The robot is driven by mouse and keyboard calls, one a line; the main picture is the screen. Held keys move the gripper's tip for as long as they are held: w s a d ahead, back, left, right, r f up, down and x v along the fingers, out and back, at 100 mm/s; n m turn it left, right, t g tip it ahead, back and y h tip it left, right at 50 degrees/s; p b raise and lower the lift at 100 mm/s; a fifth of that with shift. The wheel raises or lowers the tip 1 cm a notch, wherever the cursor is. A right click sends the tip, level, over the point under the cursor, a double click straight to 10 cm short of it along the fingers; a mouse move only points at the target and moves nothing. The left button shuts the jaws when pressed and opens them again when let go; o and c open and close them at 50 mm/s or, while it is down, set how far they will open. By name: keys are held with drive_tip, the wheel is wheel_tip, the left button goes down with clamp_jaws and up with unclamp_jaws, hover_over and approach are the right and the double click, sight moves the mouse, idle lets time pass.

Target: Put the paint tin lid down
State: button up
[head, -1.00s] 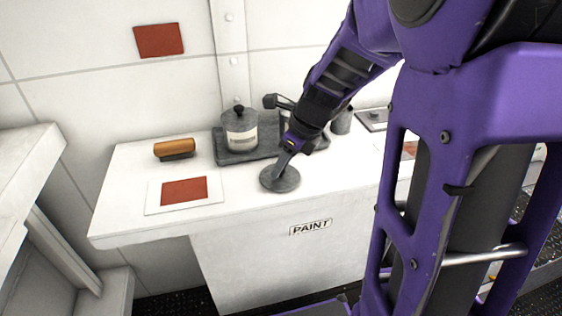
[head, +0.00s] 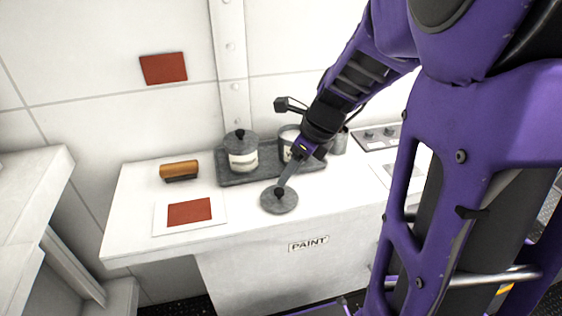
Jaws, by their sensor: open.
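The paint tin lid (head: 277,204) is a round dark grey disc with a black knob. It lies flat on the white worktop (head: 245,230), in front of the grey tray and above the PAINT label. My gripper (head: 281,188) is open and points down at the knob from the upper right, very close to it. Whether the fingers touch the knob is too small to tell. A tin without a lid (head: 287,146) stands on the tray behind my gripper, partly hidden by it.
A grey tray (head: 233,180) holds a lidded tin (head: 242,152). A wooden-handled brush (head: 179,170) and a red sample card (head: 189,212) lie at left. A panel with knobs (head: 377,136) is at back right.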

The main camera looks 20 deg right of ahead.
drive_tip(key=shift+p+v, duration=1.5)
drive_tip(key=shift+v, duration=1)
